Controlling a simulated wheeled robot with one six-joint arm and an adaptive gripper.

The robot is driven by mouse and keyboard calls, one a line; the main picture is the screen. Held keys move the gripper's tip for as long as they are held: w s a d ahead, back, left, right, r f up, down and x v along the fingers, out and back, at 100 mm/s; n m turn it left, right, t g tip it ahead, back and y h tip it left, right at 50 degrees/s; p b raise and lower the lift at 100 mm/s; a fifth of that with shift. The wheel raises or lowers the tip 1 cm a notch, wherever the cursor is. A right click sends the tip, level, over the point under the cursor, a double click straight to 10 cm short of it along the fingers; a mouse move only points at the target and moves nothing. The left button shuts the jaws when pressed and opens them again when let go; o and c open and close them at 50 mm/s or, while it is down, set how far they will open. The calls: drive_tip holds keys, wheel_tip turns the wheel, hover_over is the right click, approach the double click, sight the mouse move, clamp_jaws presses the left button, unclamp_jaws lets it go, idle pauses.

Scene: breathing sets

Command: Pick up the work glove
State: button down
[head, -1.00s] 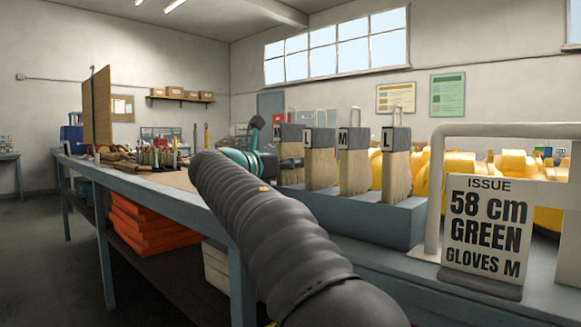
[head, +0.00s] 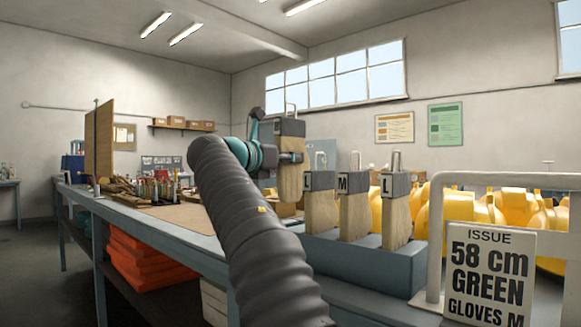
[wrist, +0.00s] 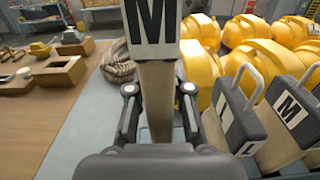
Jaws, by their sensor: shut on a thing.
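A tan work glove (head: 289,183) with a dark grey cuff and a wire loop on top hangs upright in my gripper (head: 293,157). In the wrist view my gripper (wrist: 159,92) is shut on this glove (wrist: 156,85), a finger on each side, and its white label reads M. Its lower end is partly hidden by the gripper. It is above the others in the grey-blue box (head: 345,255). Several like gloves stand there upright, one labelled M (head: 353,214) and others labelled L (head: 396,220).
A sign (head: 487,275) reading "ISSUE 58 cm GREEN GLOVES M" stands at the front right by a white rail frame (head: 433,235). A wooden work board (head: 180,217) with tools lies left, with free room. A coiled rope (wrist: 118,62) is near.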

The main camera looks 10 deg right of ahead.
drive_tip(key=v, duration=1.8)
drive_tip(key=shift+w+f, duration=0.1)
